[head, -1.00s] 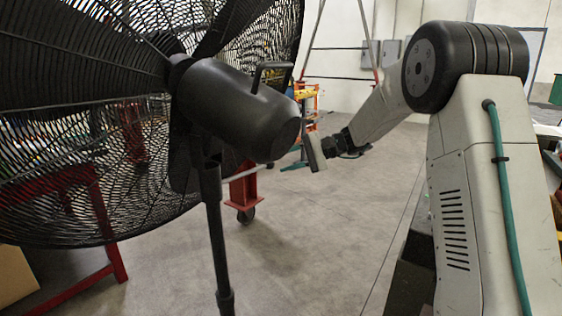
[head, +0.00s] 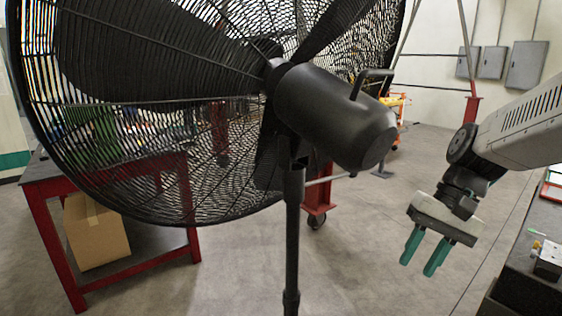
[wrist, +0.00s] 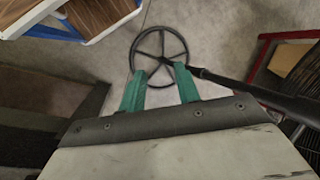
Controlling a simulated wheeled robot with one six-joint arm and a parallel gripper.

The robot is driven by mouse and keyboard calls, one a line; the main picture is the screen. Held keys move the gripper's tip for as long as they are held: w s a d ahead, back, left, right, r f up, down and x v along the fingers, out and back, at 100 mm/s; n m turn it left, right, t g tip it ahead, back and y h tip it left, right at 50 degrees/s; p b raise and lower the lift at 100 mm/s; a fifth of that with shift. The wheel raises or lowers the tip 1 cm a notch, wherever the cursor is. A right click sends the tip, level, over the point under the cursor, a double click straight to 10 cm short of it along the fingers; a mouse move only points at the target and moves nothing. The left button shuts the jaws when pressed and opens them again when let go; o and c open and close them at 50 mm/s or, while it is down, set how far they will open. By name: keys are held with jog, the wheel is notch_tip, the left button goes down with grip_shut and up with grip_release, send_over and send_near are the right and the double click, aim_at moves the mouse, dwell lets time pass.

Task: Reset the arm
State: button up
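My gripper (head: 424,253) hangs at the right of the head view, its two green fingers pointing down and spread apart with nothing between them. In the wrist view my gripper (wrist: 160,84) also shows both green fingers apart and empty, above the floor. The round base of the fan stand (wrist: 150,48) shows beyond the fingertips in that view. My arm reaches in from the right edge of the head view.
A large black fan (head: 330,112) on a pole (head: 293,235) stands close, left of my gripper. A red-framed table (head: 45,225) with a cardboard box (head: 96,232) is at the left. A dark bench (head: 525,265) is at the right. Grey floor lies open between fan and bench.

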jog(key=s+d+r+n+t+h, duration=0.1)
jog(key=s+r+n+t+h, duration=0.1)
jog(key=s, duration=1.3)
jog(key=shift+s+d+n+t+h, duration=0.2)
jog(key=shift+n+t+h, duration=0.4)
jog(key=shift+h, duration=0.6)
jog(key=shift+d, duration=0.1)
